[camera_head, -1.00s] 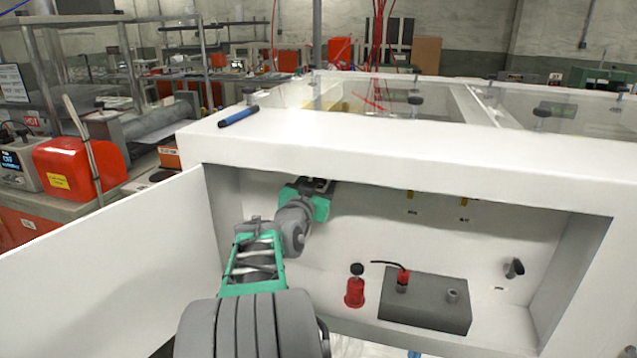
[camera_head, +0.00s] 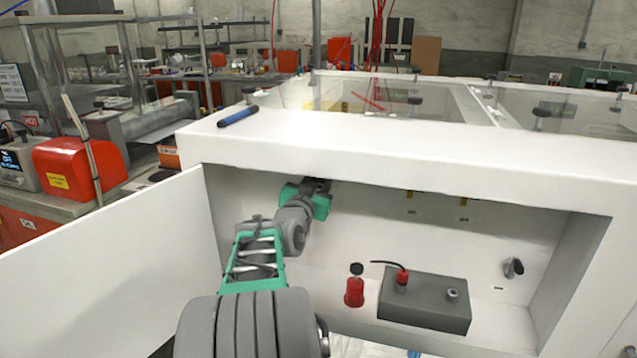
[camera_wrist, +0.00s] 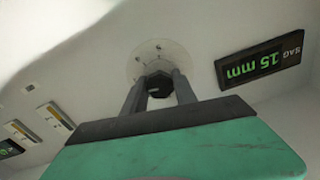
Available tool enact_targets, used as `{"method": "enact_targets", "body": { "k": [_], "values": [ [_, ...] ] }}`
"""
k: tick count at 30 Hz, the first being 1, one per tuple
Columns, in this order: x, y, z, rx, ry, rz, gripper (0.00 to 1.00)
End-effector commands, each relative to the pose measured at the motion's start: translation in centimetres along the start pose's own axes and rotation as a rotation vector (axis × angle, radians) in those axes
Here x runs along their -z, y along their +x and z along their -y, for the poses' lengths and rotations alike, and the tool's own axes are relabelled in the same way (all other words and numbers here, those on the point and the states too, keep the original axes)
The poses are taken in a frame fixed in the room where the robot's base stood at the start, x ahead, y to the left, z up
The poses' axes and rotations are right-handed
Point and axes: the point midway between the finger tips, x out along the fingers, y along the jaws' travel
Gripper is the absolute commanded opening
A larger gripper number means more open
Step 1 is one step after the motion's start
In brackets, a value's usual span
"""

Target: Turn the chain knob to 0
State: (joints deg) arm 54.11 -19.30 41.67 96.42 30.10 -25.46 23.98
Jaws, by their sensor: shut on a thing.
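In the wrist view, a black faceted knob (camera_wrist: 157,84) sits on a round pale dial plate (camera_wrist: 180,58) with small marks. My gripper (camera_wrist: 156,88) is shut on this knob, one finger on each side. No readable label ties the knob to the chain. In the head view, my gripper (camera_head: 318,186) reaches into the upper left of the white cabinet recess, and the knob is hidden there.
The open white door (camera_head: 120,270) stands left of my arm. A grey box (camera_head: 425,303) and a red bottle (camera_head: 355,290) stand on the recess floor to the right. The cabinet's top edge (camera_head: 400,145) overhangs my wrist. Gauge strips (camera_wrist: 50,115) show left in the wrist view.

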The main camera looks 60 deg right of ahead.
Motion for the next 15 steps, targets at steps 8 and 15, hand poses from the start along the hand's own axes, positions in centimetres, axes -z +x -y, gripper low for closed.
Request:
{"method": "enact_targets", "body": {
  "k": [8, 15],
  "values": [
    [-0.09, -0.01, -0.02, 0.000, -0.017, 0.001, 0.00],
    [-0.17, -0.01, -0.03, 0.000, -0.108, 0.001, 0.00]
  ]
}}
